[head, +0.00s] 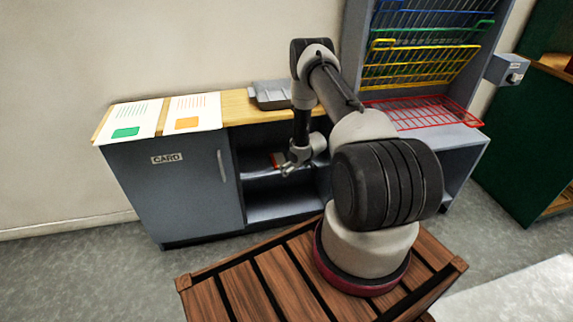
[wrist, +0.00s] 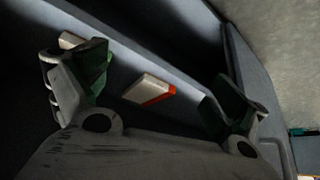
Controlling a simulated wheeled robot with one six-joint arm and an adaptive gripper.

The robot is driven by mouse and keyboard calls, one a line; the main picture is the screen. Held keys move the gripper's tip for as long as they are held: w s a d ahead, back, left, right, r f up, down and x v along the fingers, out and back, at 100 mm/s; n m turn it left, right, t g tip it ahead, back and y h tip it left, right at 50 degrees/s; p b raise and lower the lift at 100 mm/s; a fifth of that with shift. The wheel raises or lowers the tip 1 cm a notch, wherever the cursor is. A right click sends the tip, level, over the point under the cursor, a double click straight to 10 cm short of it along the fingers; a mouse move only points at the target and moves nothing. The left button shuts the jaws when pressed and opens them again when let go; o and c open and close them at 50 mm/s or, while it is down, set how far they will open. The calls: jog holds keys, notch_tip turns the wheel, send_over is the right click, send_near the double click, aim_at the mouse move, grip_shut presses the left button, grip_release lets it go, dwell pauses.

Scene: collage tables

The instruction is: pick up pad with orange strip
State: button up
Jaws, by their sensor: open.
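The pad with the orange strip (wrist: 148,89) shows in the wrist view as a small whitish block with an orange-red edge, lying on a grey shelf inside the cabinet. It lies beyond and between the spread fingers of my gripper (wrist: 155,95), apart from both. In the head view my gripper (head: 293,168) hangs in front of the open shelf bay. A small red and white thing (head: 277,160) shows just behind it there, partly hidden. The gripper is open with nothing between its fingers. A second pale block (wrist: 72,41) is partly hidden behind the left finger.
The grey cabinet has a closed door marked CARD (head: 170,180) left of the open bay. Two printed sheets (head: 127,118) (head: 192,112) and a grey tray (head: 270,94) are on its wooden top. Coloured wire racks (head: 420,62) stand at right. The shelf edges and walls bound the bay closely.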

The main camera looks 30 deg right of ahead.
aim_at(278, 160)
jog(key=w, duration=0.7)
jog(key=w+a, duration=0.1)
jog(key=w, duration=0.3)
jog(key=shift+a, duration=0.1)
jog(key=shift+x, duration=1.05)
jog(key=shift+w+f, duration=0.1)
jog(key=shift+f, duration=0.3)
jog(key=c, duration=1.3)
jog(key=shift+a, duration=0.1)
